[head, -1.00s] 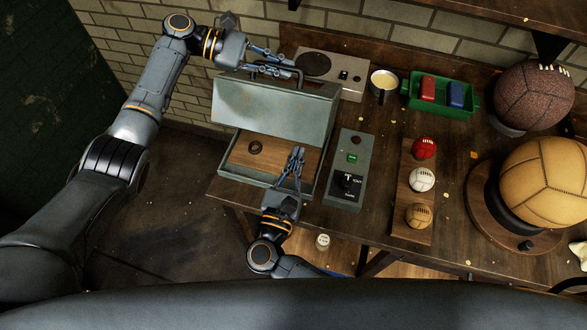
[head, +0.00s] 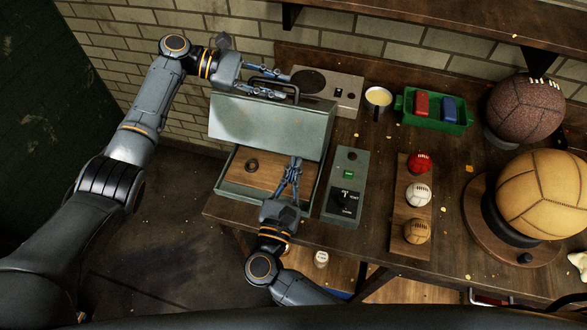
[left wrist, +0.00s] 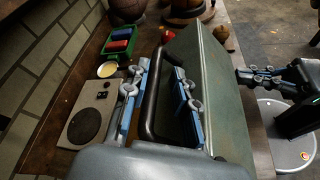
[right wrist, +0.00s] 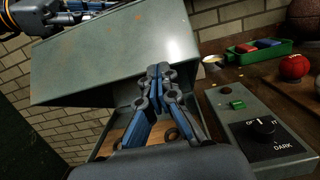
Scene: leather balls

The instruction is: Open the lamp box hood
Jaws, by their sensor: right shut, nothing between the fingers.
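The lamp box is a grey-green metal box with its hood (head: 270,125) raised and tilted above the tray (head: 229,192). The front gap shows a wooden floor (head: 262,176) with a small dark ring (head: 251,165). A dark bar handle (head: 297,90) is on the hood's top. My left gripper (head: 272,80) is at this handle. In the left wrist view, its blue fingers stand apart on either side of the handle (left wrist: 152,95). My right gripper (head: 295,162) is shut and empty at the box's front opening, below the hood; it also shows in the right wrist view (right wrist: 158,72).
A control panel (head: 349,165) with a green button and a dark knob lies right of the box. A speaker-like unit (head: 345,84) and cup (head: 378,97) are behind. A green tray (head: 433,120), a board of small balls (head: 404,210) and large balls (head: 542,195) fill the right.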

